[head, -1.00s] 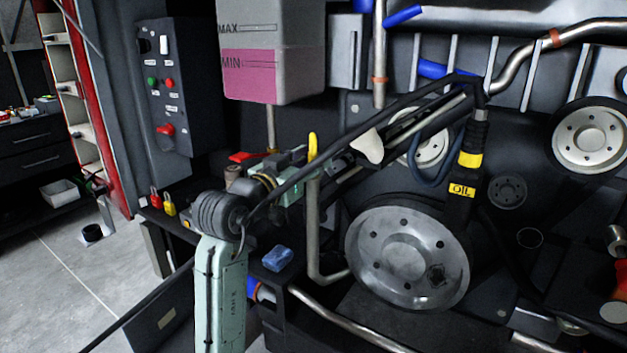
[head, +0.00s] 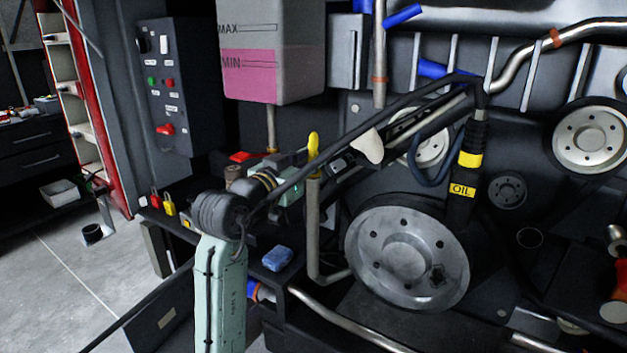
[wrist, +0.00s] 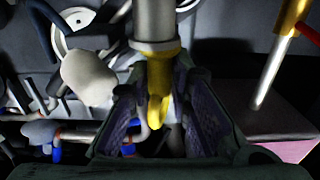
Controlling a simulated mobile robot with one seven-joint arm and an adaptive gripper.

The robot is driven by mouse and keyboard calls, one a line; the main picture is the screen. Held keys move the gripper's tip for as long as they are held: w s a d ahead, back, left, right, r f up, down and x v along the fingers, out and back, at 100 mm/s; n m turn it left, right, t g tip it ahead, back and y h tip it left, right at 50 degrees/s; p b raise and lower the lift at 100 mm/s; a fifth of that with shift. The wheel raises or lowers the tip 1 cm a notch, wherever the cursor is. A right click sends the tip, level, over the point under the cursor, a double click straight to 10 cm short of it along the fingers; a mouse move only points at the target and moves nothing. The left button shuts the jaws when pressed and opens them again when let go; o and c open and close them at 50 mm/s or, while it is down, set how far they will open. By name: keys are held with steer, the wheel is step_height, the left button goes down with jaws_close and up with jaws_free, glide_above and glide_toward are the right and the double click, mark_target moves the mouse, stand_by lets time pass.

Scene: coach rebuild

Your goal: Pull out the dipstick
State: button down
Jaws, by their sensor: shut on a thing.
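The dipstick's yellow handle (head: 313,146) stands at the mouth of a bent metal tube (head: 314,230), left of the large pulley in the head view. The handle (wrist: 160,84) also shows in the wrist view, between my two finger pads and touching the end of the tube (wrist: 155,25). My gripper (head: 304,160) comes in from the left at the handle and is shut on it. My arm hides part of the gripper in the head view. No bare dipstick rod shows.
A grey-and-pink tank (head: 273,85) hangs behind and above my gripper. A pale paddle-shaped part (head: 368,147) is close on the right. The large pulley (head: 408,258) and the OIL neck (head: 463,190) stand farther right. A blue block (head: 277,258) lies below.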

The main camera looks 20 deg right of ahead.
steer(key=shift+r+p, duration=4.1)
steer(key=shift+r, duration=1.75)
step_height(320, 180, up, 15)
steer(key=shift+f, duration=0.2)
